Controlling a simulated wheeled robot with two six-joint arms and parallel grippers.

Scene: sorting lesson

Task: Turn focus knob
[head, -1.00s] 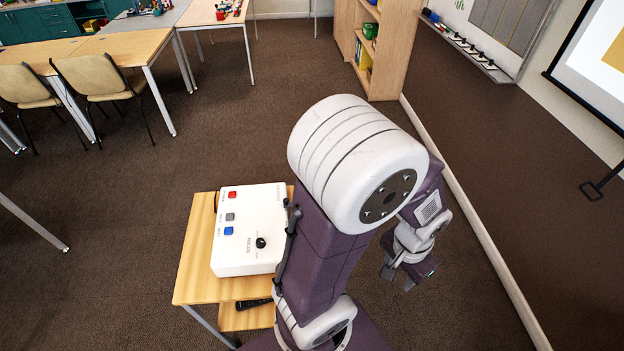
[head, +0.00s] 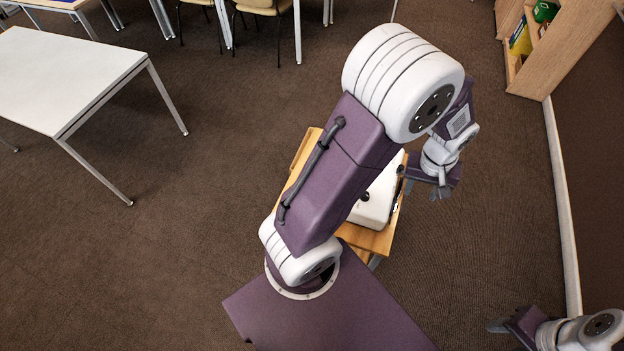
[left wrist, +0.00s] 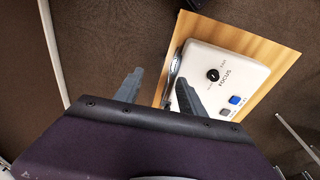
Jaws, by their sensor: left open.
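The white control box (head: 371,208) sits on a small wooden table (head: 372,241), largely hidden behind my left arm in the head view. Its black focus knob (head: 365,197) just shows past the arm. In the left wrist view the box (left wrist: 252,73) shows the round black knob (left wrist: 212,75) beside the word FOCUS, with a blue button (left wrist: 235,99) and a grey one. My left gripper (head: 428,187) is open and empty, right of the box. In the wrist view its fingers (left wrist: 160,80) are apart, with the knob right of both tips. My right gripper (head: 507,328) is at the lower right, partly cut off.
A white table (head: 70,75) stands at the upper left, with chairs (head: 262,8) at the top. A wooden bookshelf (head: 560,45) and the wall are at the right. Open carpet lies left of the small table.

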